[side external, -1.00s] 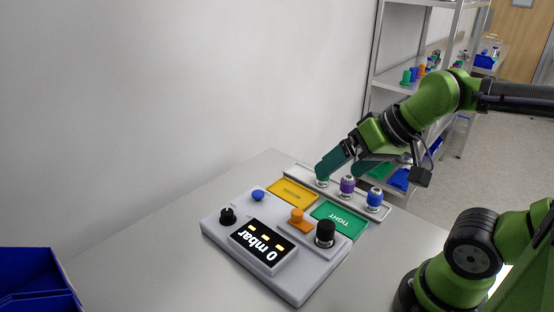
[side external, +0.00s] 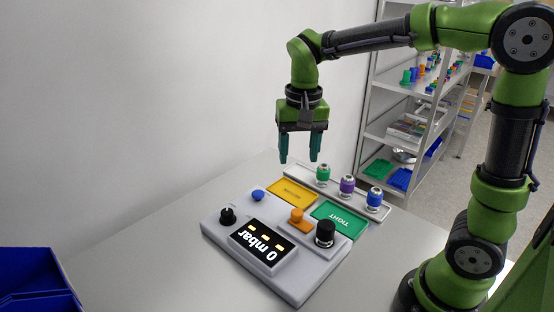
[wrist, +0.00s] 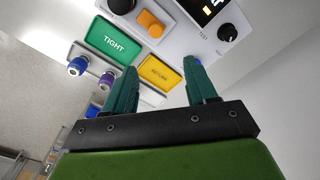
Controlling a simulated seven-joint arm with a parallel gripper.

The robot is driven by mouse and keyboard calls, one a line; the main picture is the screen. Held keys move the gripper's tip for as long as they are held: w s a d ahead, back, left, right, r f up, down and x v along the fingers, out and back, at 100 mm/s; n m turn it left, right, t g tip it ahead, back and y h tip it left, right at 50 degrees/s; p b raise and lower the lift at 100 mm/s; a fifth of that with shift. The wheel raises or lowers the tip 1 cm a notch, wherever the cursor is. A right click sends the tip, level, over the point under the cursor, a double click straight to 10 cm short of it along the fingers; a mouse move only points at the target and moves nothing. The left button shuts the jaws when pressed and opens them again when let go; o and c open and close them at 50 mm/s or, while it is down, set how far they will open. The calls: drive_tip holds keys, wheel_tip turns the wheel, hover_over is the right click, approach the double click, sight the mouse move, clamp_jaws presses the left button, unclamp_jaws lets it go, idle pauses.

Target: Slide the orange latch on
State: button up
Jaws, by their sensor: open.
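The orange latch (side external: 297,215) sits in a slot on the grey control box (side external: 230,246), next to a large black knob (side external: 325,233). In the wrist view the orange latch (wrist: 150,24) lies beyond my fingers, to the upper left of the gap between them. My gripper (side external: 299,161) is open and empty, pointing down above the yellow tray and the rack, well above the box. Its two teal fingers also show in the wrist view (wrist: 163,82), spread apart.
The box has a "0 mbar" display (side external: 263,247), a blue button (side external: 257,195) and a small black knob (side external: 227,215). A yellow tray (side external: 291,193) and a green "TIGHT" tray (side external: 339,217) lie behind it. A rack holds green (side external: 323,173), purple (side external: 347,185) and blue (side external: 374,197) fittings. A blue bin (side external: 38,281) stands front left.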

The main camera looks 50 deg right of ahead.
sight(297, 211)
drive_tip(key=shift+m, duration=0.6)
wheel_tip(297, 211, down, 16)
drive_tip(key=shift+s+d+r, duration=0.1)
drive_tip(key=shift+c, duration=0.3)
clamp_jaws()
